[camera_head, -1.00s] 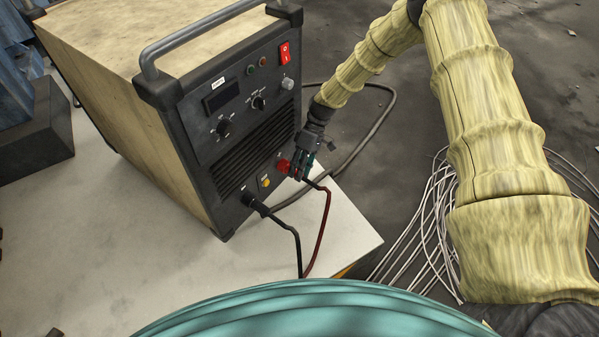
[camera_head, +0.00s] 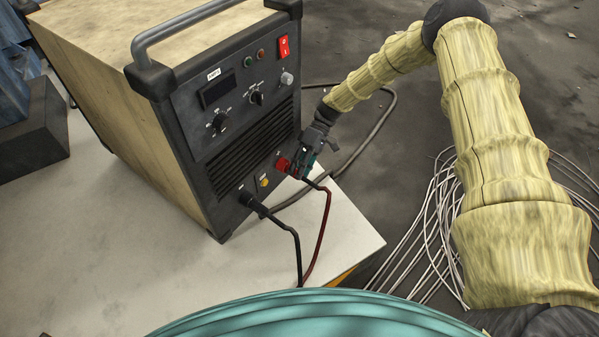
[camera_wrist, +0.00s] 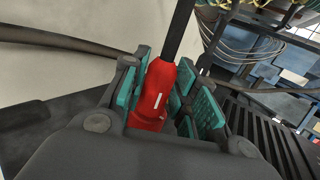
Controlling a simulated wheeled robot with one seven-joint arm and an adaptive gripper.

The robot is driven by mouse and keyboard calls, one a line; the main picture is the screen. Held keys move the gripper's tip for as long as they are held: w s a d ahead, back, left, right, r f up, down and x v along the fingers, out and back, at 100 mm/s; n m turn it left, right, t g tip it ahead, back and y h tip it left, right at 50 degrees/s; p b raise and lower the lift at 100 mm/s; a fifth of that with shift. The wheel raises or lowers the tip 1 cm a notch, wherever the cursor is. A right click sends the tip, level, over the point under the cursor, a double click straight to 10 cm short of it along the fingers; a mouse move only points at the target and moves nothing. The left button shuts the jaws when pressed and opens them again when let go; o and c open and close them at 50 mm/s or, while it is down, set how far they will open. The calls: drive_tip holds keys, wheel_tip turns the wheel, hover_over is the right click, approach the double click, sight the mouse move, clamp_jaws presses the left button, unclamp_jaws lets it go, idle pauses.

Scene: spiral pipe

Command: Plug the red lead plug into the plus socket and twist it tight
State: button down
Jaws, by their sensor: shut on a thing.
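The red lead plug (camera_wrist: 153,95) is between the teal-padded fingers of my gripper (camera_wrist: 160,108) in the wrist view, with its dark cable running up. In the head view my gripper (camera_head: 301,168) is shut on it close to the front panel of the welding machine (camera_head: 232,115). Red shows at the panel beside the fingertips, where the plus socket (camera_head: 281,163) is. The join of plug and socket is mostly hidden by the fingers, so I cannot tell how deep the plug sits. The red lead (camera_head: 325,220) hangs down from the gripper.
A black plug (camera_head: 248,200) with a black lead sits at the lower front panel. A yellow connector (camera_head: 264,182) lies between it and the red one. The machine stands on a pale bench top (camera_head: 110,265). Loose cables (camera_head: 435,220) lie on the floor to the right.

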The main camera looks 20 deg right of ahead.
drive_tip(key=shift+w+d+f+g+y+b, duration=0.1)
drive_tip(key=shift+f+g+y+b, duration=0.15)
drive_tip(key=shift+g+y+b, duration=1.45)
drive_tip(key=shift+f+g+y+b, duration=0.3)
drive_tip(key=shift+y+b, duration=0.3)
drive_tip(key=shift+b, duration=2.25)
drive_tip(key=c, duration=1)
unclamp_jaws()
drive_tip(key=shift+r, duration=0.15)
drive_tip(key=shift+c, duration=0.2)
drive_tip(key=shift+w+d, duration=0.1)
drive_tip(key=v, duration=1.2)
drive_tip(key=shift+r, duration=0.1)
